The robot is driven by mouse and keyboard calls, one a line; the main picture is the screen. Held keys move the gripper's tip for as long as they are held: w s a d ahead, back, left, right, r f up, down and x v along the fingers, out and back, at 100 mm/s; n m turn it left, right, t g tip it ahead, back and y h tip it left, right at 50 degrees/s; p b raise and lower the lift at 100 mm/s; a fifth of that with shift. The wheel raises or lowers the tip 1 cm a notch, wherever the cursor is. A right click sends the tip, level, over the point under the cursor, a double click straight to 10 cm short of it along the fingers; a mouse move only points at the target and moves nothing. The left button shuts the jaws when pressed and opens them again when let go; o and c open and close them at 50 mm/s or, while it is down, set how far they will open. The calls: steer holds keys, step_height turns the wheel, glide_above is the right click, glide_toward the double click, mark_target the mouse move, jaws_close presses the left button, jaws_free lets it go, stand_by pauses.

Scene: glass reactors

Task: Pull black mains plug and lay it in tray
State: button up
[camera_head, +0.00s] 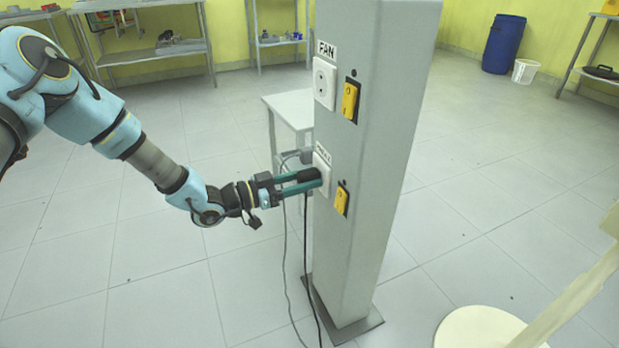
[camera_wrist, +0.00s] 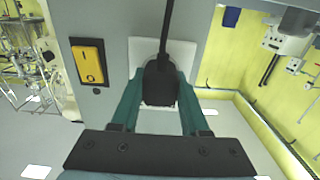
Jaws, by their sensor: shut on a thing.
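The black mains plug (camera_head: 310,175) is at the lower white socket (camera_head: 323,162) on the grey column. It also shows in the wrist view (camera_wrist: 160,84), in front of the white socket plate (camera_wrist: 145,50). My gripper (camera_head: 304,182) is shut on the plug, with one teal finger on each side of it. The plug is against the socket face or very close to it; I cannot tell whether its pins are in. Its black cable (camera_head: 306,240) hangs down beside the column to the floor. I cannot make out a tray in either view.
The column (camera_head: 352,265) also bears an upper socket (camera_head: 324,82) labelled FAN and yellow switches (camera_head: 350,99) (camera_head: 342,198). A grey cable (camera_head: 284,255) hangs beside the black one. A small white table (camera_head: 288,105) stands behind the column. The floor at left is clear.

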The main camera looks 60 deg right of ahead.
mark_target(299, 182)
jaws_close()
steer(key=shift+w, duration=0.1)
steer(key=shift+p+v, duration=0.4)
steer(key=shift+v, duration=2.55)
